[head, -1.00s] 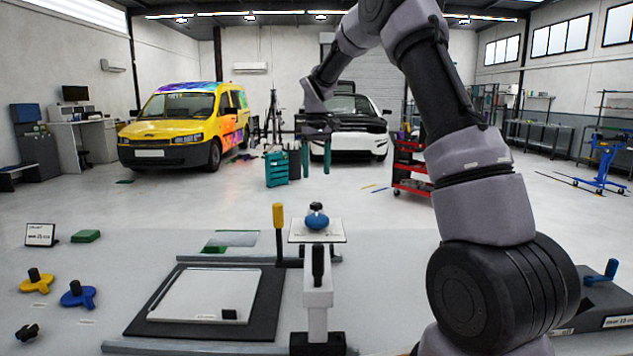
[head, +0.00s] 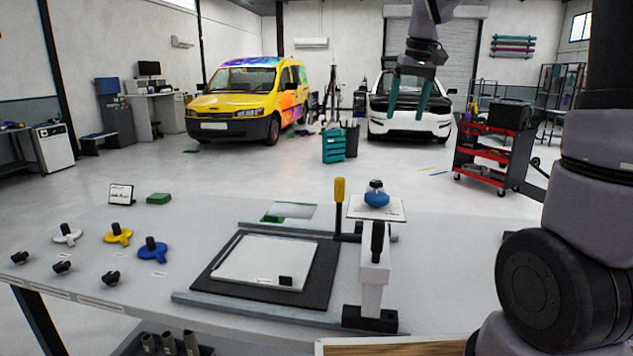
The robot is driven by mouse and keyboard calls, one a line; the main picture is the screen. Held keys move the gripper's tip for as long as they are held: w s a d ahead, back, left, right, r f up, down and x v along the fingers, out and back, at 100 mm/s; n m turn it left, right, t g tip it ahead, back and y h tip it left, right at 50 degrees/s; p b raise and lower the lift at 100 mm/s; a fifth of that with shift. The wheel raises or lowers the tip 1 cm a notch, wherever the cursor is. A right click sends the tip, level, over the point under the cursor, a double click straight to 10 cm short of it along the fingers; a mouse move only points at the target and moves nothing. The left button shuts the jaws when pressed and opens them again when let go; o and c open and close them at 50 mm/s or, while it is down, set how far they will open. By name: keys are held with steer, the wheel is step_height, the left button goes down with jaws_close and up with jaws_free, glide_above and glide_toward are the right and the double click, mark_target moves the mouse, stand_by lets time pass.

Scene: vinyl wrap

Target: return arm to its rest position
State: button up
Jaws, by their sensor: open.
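My gripper (head: 408,98) hangs high in the upper right of the head view, its two teal fingers spread apart and pointing down. Nothing shows between the fingers. It is well above and beyond the worktable (head: 440,290), in front of the white and black car in the background. My arm folds up along the right side, and its upper part runs out of the top of the picture.
On the table stand a press-like fixture (head: 374,285) with a blue knob (head: 376,197), a white panel (head: 265,262) on a black mat, and white, yellow (head: 118,236) and blue (head: 152,251) knobbed pieces. A red tool cart (head: 490,165) stands behind.

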steer(key=s+d+m+t, duration=0.1)
steer(key=s+m+t, duration=0.1)
steer(key=s, duration=0.9)
steer(key=s+d+m+t+y, duration=0.1)
steer(key=s+m+t, duration=0.1)
steer(key=s, duration=0.9)
steer(key=shift+s+d+r+m+t, duration=0.2)
steer(key=shift+d+r+m+t, duration=0.15)
steer(key=shift+m, duration=0.25)
